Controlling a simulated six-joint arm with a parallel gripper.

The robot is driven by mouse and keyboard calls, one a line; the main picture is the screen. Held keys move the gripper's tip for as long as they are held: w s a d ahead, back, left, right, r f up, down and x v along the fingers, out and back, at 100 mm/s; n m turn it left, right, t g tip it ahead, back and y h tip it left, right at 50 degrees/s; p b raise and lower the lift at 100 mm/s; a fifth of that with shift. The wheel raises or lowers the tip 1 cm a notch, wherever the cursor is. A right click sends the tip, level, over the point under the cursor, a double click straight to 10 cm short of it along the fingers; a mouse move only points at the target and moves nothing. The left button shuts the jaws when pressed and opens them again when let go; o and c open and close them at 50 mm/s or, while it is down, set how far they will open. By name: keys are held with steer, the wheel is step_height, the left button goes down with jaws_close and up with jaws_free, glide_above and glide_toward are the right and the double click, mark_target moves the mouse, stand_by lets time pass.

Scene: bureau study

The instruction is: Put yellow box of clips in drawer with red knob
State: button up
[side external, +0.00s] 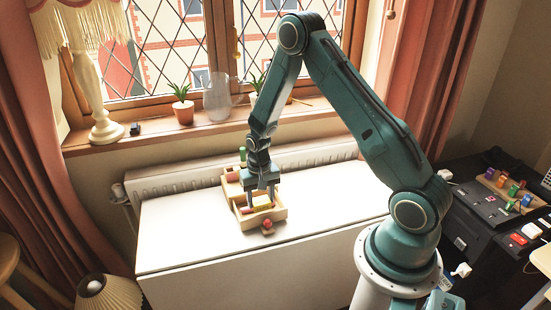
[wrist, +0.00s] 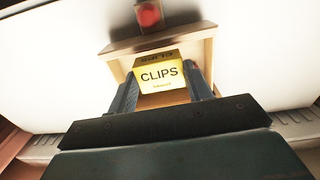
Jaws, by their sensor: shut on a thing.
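The yellow box of clips (wrist: 160,73) is between the two fingers of my gripper (wrist: 163,84), with its CLIPS label facing the wrist camera. In the side external view my gripper (side external: 261,202) points down into the pulled-out wooden drawer (side external: 278,216), and a bit of the yellow box (side external: 263,206) shows between the fingers. The drawer's red knob (side external: 267,224) faces the front; it also shows in the wrist view (wrist: 148,14). The box appears within the drawer's walls (wrist: 208,48). I cannot tell whether it touches the drawer floor.
The small wooden cabinet (side external: 230,184) stands on the white table (side external: 190,240), with a green knob (side external: 242,153) at its far side. Plants and a glass jug (side external: 217,97) stand on the windowsill behind. The table is clear on both sides.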

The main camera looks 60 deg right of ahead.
mark_target(261, 200)
steer(key=shift+f, duration=1.9)
steer(key=shift+f, duration=0.1)
steer(key=o, duration=0.9)
steer(key=shift+r, duration=6.15)
